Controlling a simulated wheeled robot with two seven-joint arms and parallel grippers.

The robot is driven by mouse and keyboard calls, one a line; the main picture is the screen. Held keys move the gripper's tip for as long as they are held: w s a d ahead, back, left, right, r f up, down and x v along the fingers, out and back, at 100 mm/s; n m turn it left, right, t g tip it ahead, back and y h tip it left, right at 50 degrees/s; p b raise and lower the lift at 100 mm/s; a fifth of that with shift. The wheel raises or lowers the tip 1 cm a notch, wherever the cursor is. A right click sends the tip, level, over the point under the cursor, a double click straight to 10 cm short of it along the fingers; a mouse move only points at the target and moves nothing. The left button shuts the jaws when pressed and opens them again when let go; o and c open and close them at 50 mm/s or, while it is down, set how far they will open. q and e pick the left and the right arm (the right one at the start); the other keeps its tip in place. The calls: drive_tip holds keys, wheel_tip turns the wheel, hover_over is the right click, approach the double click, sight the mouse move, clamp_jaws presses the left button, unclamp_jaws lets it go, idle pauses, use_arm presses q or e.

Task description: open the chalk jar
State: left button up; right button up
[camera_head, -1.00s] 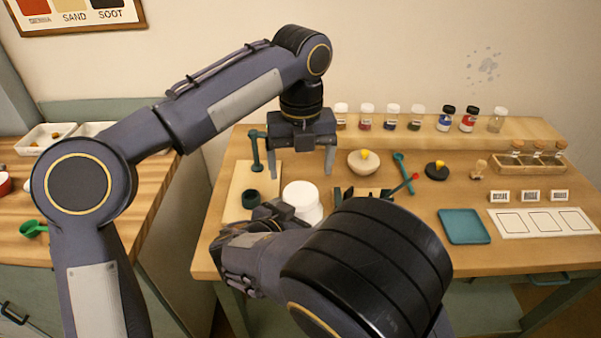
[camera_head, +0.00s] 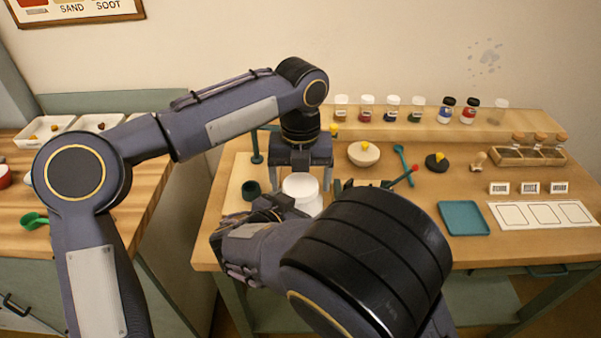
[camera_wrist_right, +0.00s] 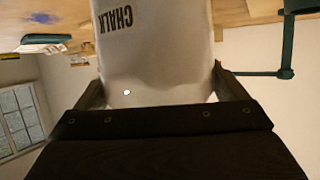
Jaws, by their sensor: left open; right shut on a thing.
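The white chalk jar (camera_head: 304,192) stands near the front left of the pigment table in the head view, partly hidden by my right arm. The right wrist view shows its side close up, with the word CHALK (camera_wrist_right: 115,20). My right gripper (camera_wrist_right: 158,92) is shut on the jar's body, one finger on each side. My left gripper (camera_head: 301,178) is open and points down right above the jar, its fingers on either side of the jar's top. I cannot tell whether the fingers touch the lid.
A dark green cup (camera_head: 251,190) and a teal stand (camera_head: 257,147) are left of the jar. A cream bowl (camera_head: 363,153), teal spoon (camera_head: 404,165) and black lid-like piece (camera_head: 437,162) lie to the right. A teal tray (camera_head: 463,218) sits further right. Small bottles line the back shelf.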

use_arm(q)
drive_tip(key=c, duration=1)
drive_tip(key=n, duration=0.3)
drive_tip(key=o, duration=1.1)
drive_tip(key=shift+r, duration=0.15)
drive_tip(key=shift+r, duration=2.15)
use_arm(e)
drive_tip(key=o, duration=1.6)
